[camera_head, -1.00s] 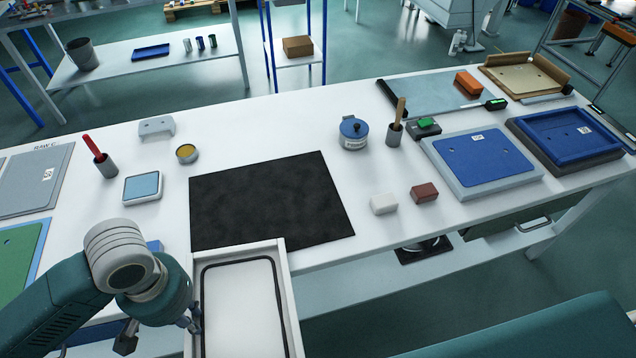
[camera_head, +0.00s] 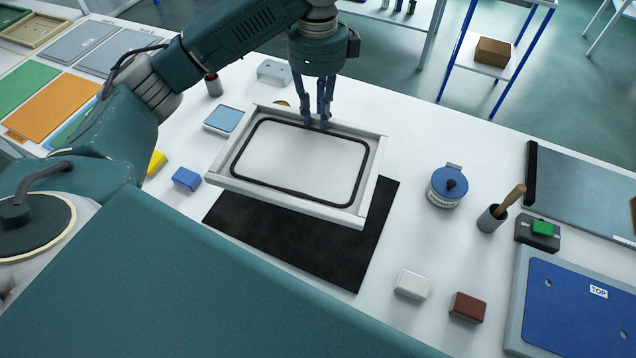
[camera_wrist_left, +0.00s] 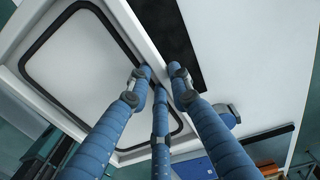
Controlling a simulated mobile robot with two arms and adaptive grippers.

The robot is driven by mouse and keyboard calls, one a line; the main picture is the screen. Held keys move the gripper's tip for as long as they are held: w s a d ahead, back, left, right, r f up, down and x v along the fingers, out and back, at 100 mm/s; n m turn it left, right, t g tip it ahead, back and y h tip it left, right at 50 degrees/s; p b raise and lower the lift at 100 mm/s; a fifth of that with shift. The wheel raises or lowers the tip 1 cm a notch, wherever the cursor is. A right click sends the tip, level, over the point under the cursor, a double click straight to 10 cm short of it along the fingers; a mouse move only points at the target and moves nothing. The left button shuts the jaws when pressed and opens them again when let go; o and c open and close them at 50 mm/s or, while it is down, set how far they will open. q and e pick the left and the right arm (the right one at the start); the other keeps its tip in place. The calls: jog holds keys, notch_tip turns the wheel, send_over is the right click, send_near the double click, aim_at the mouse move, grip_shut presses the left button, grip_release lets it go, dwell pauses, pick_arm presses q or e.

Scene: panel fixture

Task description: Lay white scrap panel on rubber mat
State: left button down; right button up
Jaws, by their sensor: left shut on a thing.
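The white scrap panel (camera_head: 300,160) is a shallow white tray-like panel with raised rims and a black seal line inside. In the head view it is held above the black rubber mat (camera_head: 330,252) and covers the mat's back left part. My left gripper (camera_head: 315,122) comes down from above and is shut on the panel's far rim. The left wrist view shows its blue fingers (camera_wrist_left: 160,80) around the rim, with the panel (camera_wrist_left: 85,65) to the left and a strip of the dark mat (camera_wrist_left: 172,45) beyond. My right gripper is not in view.
A blue-lidded tin (camera_head: 447,187) and a cup with a wooden handle (camera_head: 494,216) stand right of the mat. A white block (camera_head: 412,285) and a brown block (camera_head: 468,307) lie at its front right. A blue block (camera_head: 186,179) and a light-blue pad (camera_head: 222,119) are at left.

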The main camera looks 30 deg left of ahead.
pick_arm(q)
jog(key=shift+w+d+r+m, duration=0.1)
jog(key=shift+w+r+m, duration=0.3)
jog(key=shift+w+r, duration=0.15)
notch_tip(320, 180, down, 8)
jog(key=shift+s+r+p, duration=0.1)
jog(key=shift+p, duration=0.25)
notch_tip(320, 180, down, 7)
jog(key=shift+r+p, duration=0.15)
jog(key=shift+p, duration=0.2)
jog(key=shift+f, duration=0.65)
jog(key=shift+w+f, duration=0.2)
jog(key=shift+f, duration=1.65)
jog(key=c, duration=1.6)
grip_release()
jog(key=shift+o, duration=0.2)
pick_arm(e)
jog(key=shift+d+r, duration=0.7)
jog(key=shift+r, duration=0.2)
